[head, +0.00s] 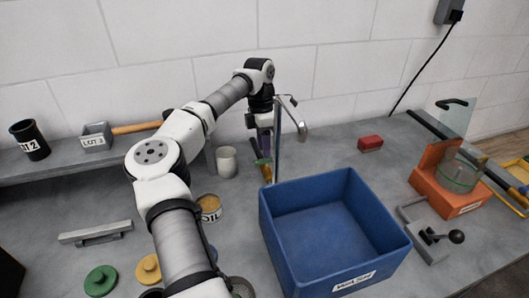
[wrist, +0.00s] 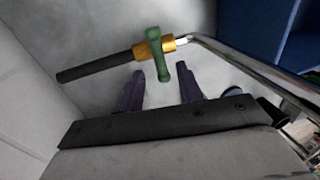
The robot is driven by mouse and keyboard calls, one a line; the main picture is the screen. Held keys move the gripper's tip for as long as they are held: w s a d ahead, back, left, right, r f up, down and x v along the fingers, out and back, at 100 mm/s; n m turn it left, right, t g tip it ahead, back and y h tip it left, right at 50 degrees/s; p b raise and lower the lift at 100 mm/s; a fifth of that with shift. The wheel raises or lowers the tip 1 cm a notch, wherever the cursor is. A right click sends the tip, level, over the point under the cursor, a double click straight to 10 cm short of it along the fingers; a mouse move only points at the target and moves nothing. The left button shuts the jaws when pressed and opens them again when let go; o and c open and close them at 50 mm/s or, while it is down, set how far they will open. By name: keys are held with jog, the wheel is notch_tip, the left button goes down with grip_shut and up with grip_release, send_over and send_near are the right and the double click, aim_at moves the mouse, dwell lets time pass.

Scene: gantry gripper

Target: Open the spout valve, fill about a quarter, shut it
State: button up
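The spout (head: 278,140) is a chrome pipe standing at the back left corner of the blue bin (head: 335,284), its hooked end toward the bin. In the wrist view the valve has a brass body (wrist: 141,50), a black grip-like section (wrist: 90,70) and a green lever (wrist: 159,66) lying crosswise to the pipe. My gripper (wrist: 160,80) is open, its purple fingers either side of the lever's near end, with visible space on both sides. In the head view my gripper (head: 264,150) points down beside the pipe. The bin shows a bare blue floor; no stream of water is visible.
A grey cup (head: 227,162) and a tin (head: 209,208) stand left of the spout. A red block (head: 370,143) lies behind the bin. An orange stand (head: 445,190) and a black-knobbed clamp (head: 430,240) are at right. Green (head: 100,280) and yellow (head: 148,269) lids lie front left.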

aim_at(267, 161)
jog(key=shift+s+d+f+p, duration=0.1)
jog(key=shift+s+f+p, duration=0.1)
jog(key=shift+f, duration=0.75)
jog(key=shift+s+d+f+p, duration=0.1)
jog(key=shift+s+f+p, duration=0.1)
jog(key=shift+f, duration=0.75)
grip_shut()
